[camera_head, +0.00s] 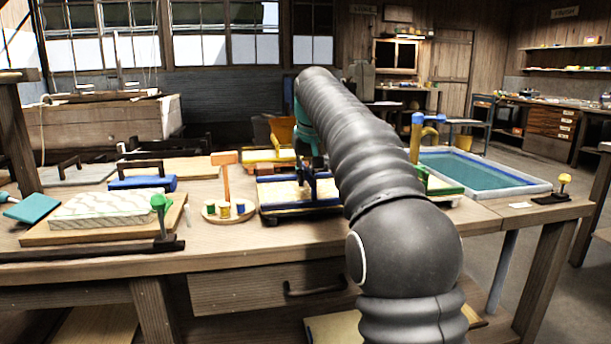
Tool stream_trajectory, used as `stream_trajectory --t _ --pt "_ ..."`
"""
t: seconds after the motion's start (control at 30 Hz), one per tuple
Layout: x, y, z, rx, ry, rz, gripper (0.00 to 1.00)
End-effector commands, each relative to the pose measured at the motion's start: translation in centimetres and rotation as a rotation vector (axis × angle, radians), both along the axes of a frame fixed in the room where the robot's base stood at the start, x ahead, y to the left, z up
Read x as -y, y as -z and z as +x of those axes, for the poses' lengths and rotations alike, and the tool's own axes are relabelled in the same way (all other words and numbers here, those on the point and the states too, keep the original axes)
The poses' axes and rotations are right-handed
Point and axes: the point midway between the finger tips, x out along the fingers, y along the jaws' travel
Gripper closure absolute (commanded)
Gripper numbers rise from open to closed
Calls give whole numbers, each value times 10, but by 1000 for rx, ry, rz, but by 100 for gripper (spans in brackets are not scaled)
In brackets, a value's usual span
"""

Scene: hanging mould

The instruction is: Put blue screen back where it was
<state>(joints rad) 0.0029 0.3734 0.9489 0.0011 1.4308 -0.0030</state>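A blue-framed screen (298,208) with a pale face lies flat on the workbench, left of my arm. Part of its right side is hidden behind my arm. My gripper (312,172) is at the far end of my arm, small and dark, over this screen. Dark and blue parts overlap there. I cannot tell whether its fingers are open or shut, or whether they touch the screen.
A vat (544,187) of blue-green water stands on the right. A round tray (212,216) with small coloured pots, a board with a pale slab (105,210), and a blue roll (128,183) are on the left. A yellow frame (262,156) lies behind.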

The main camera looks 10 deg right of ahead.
Motion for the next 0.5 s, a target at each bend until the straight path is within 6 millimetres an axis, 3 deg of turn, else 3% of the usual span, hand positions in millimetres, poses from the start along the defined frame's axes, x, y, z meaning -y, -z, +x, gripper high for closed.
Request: stream_trajectory --t 0.03,0.07,0.37,0.5 --pt "0 0 0 0 0 0 72" --pt "0 0 0 0 0 0 65" --pt "0 -1 0 0 0 0 64" --pt "0 -11 -2 1 0 0 64"
